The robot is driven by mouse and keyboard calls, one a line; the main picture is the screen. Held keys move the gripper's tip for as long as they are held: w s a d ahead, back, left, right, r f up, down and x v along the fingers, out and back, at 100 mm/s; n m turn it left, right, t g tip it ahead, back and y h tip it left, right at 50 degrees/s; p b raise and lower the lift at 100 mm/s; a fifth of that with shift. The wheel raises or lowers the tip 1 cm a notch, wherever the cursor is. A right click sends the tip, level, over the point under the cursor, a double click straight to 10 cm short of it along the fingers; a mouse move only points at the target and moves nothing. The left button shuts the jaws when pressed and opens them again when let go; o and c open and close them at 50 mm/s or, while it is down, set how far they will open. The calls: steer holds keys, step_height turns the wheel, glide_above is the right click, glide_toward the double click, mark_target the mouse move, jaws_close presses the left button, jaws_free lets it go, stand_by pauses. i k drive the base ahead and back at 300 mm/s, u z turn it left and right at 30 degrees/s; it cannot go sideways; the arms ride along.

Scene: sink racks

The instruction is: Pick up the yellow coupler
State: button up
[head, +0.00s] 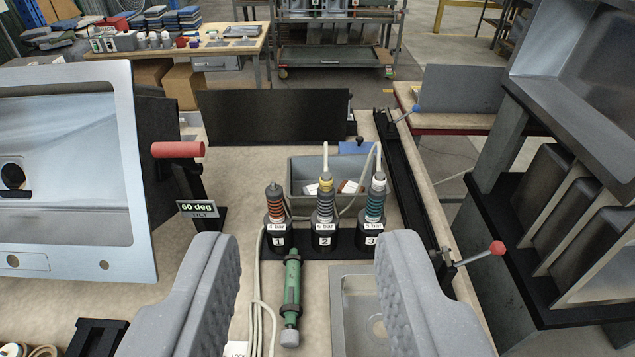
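A coupler with a yellow collar (326,185) and a dark ribbed body stands upright in the middle holder, labelled 2 and "6 bar". A pale hose rises from its top. An orange-red ribbed coupler (275,203) stands to its left in holder 1, labelled "4 bar". A teal ribbed coupler (376,200) stands to its right in holder 3, labelled "5 bar". My gripper (308,243) is open, with its two grey padded fingers wide apart. It is nearer the camera than the holders and touches none of the couplers. Nothing is held between the fingers.
A green cylindrical tool (291,290) lies between the fingers, in front of the holders. A grey bin (305,170) sits behind the couplers. A sink panel (120,120) with a red handle (178,149) stands left. A black rail (410,185) with a red-knobbed lever (497,248) runs right.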

mark_target(327, 180)
steer(key=z, duration=0.1)
steer(key=i, duration=1)
steer(key=u, duration=0.1)
